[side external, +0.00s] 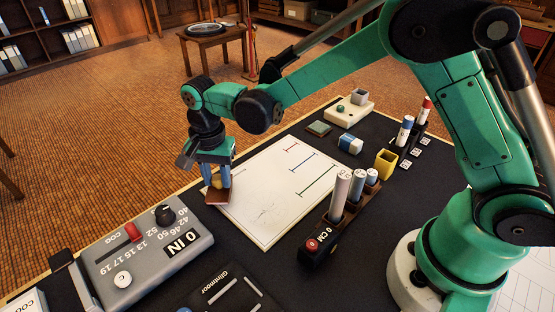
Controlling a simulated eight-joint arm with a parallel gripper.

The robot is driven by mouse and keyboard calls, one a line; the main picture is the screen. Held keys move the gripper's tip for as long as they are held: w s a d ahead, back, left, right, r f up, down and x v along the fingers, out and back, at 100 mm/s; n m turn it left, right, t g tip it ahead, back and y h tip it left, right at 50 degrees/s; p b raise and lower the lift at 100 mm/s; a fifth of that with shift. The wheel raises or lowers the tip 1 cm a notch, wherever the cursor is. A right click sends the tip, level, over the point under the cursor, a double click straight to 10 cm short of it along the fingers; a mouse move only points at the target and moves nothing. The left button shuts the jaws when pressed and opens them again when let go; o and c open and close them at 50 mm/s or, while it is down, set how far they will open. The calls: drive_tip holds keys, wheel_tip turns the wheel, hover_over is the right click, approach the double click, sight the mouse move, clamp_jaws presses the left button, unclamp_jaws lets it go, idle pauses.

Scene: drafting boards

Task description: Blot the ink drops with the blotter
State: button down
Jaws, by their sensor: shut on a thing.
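My gripper (218,186) points down at the left edge of the white sheet (275,172). Its blue fingers are shut on the yellow knob of the blotter (217,198), which has a brown base. The blotter overlaps the sheet's left edge in the picture; I cannot tell if it touches the surface. The sheet carries a red, a blue and a green bracket line. Faint grey marks show on its lower part, too small to tell whether they are ink drops. Whatever lies under the blotter is hidden.
A grey device (145,255) with knobs stands at front left. A block with upright cylinders (340,195) borders the sheet on the right. Near it are a yellow cup (386,163), a blue-and-white block (350,144) and a marker rack (412,135). The sheet's middle is clear.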

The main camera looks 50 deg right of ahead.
drive_tip(key=shift+d, duration=3.05)
wheel_tip(320, 180, up, 7)
